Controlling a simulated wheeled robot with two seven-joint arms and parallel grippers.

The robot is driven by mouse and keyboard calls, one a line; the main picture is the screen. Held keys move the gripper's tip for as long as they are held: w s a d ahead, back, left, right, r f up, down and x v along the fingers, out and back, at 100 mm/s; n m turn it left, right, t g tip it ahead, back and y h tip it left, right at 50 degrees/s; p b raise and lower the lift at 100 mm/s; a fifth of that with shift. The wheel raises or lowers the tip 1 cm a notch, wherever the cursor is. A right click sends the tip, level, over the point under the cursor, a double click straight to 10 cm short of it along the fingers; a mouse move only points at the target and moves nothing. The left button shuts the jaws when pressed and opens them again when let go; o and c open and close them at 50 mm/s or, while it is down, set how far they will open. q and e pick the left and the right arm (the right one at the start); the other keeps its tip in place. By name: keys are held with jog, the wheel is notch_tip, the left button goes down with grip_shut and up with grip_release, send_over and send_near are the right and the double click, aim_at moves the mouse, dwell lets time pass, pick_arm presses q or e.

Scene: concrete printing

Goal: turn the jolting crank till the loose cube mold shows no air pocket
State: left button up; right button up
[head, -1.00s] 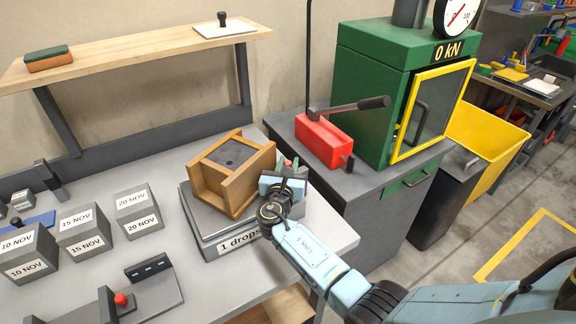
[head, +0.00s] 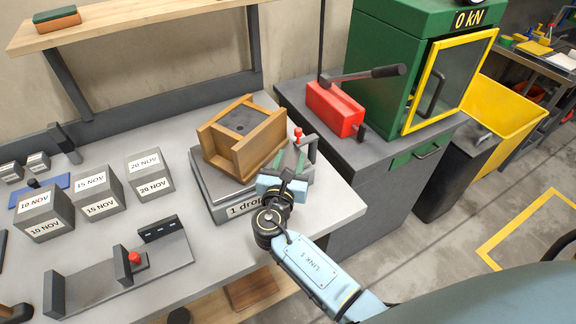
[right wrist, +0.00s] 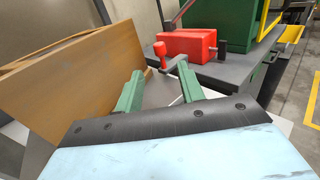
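The wooden cube mold (head: 243,150) sits on the grey jolting table (head: 222,194), whose label reads 1 and a partly hidden word. Grey concrete (head: 243,119) fills the mold; a small dark mark shows on its top. The jolting crank (head: 311,146) with its red knob (head: 298,132) stands at the table's right side. My right gripper (head: 290,161) is just in front of the crank, its green fingers apart and empty. In the right wrist view the red knob (right wrist: 160,49) shows beyond the open fingers (right wrist: 158,82), not between them. My left gripper is not in view.
Labelled grey cubes (head: 98,190) stand on the left of the bench. A grey fixture with a red knob (head: 134,258) lies in front. A red pump box (head: 335,110) and green press (head: 385,60) stand to the right. The mold wall is close left of the gripper.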

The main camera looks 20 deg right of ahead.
jog(key=shift+v, duration=1.2)
